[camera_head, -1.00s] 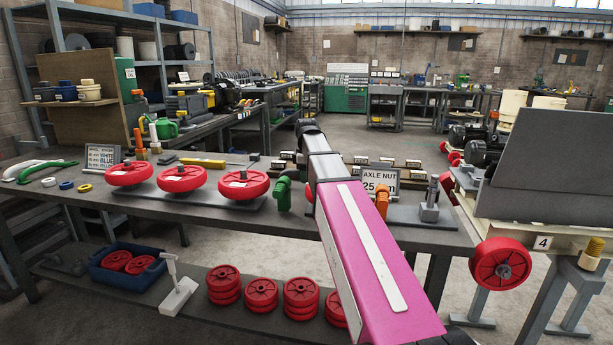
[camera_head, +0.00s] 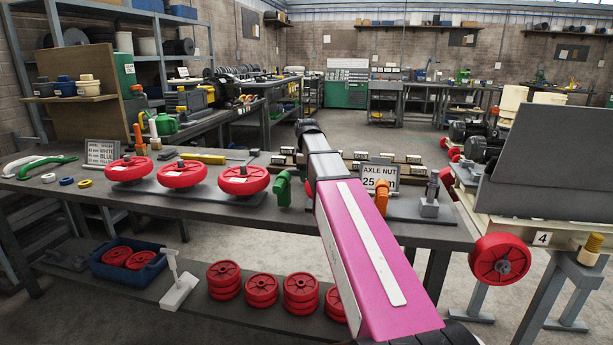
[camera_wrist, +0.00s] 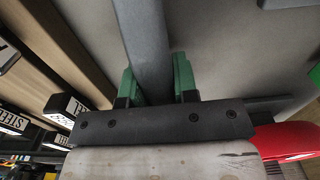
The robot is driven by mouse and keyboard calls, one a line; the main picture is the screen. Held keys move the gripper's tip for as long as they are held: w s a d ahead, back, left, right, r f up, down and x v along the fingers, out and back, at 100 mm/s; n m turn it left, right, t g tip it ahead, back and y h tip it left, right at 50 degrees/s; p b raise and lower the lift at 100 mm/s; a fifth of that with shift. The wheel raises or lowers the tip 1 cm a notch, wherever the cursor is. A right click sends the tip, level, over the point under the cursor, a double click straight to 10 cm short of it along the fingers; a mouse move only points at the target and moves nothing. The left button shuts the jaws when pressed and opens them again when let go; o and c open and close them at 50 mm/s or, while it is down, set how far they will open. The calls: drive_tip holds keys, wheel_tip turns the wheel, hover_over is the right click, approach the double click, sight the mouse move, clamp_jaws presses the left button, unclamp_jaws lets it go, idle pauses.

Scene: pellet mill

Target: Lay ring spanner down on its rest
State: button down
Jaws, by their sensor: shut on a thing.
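In the wrist view my gripper (camera_wrist: 156,78) has its two green fingers closed on a long grey bar (camera_wrist: 145,35), which appears to be the ring spanner's shank. The bar runs up out of the picture, so its ring ends are not visible. In the head view my pink arm reaches over the bench, and my gripper and the spanner are hidden behind it. I cannot make out which fixture is the spanner's rest, nor whether the bar touches anything.
The workbench (camera_head: 420,236) carries three red wheels (camera_head: 183,174) on a plate, an axle nut sign (camera_head: 379,176), and green (camera_head: 283,190) and orange (camera_head: 382,196) fixtures close to my arm. A grey stand (camera_head: 430,205) is further right. Part of a red wheel (camera_wrist: 285,140) shows in the wrist view.

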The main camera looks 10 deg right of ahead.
drive_tip(key=shift+f, duration=0.1)
drive_tip(key=shift+c, duration=1.2)
unclamp_jaws()
drive_tip(key=shift+r, duration=4.45)
